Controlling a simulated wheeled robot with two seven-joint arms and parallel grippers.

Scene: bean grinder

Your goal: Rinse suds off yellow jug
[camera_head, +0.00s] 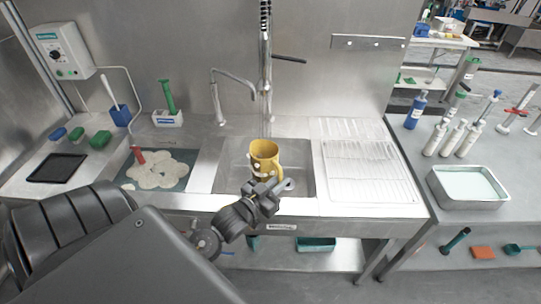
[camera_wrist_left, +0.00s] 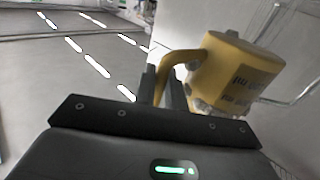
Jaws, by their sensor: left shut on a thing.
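The yellow jug (camera_head: 265,151) is over the sink basin (camera_head: 226,178), under the tall tap (camera_head: 265,88). A few white suds patches show on its lower side. In the left wrist view the jug (camera_wrist_left: 238,72) has dark print on its side, and pale suds spots show near the handle and along the lower edge. My left gripper (camera_head: 266,188) is shut on the jug's handle, on the near side of the jug. Its fingers (camera_wrist_left: 165,88) show on both sides of the handle. The jug's inside is not clear. My right gripper is not in view.
A sudsy basin (camera_head: 183,183) lies left of the sink, with a red-handled tool in it. A wire drying rack (camera_head: 367,170) lies to the right. A curved spout (camera_head: 233,78) stands behind left. A water tray (camera_head: 467,187) and bottles (camera_head: 452,138) are on the right table.

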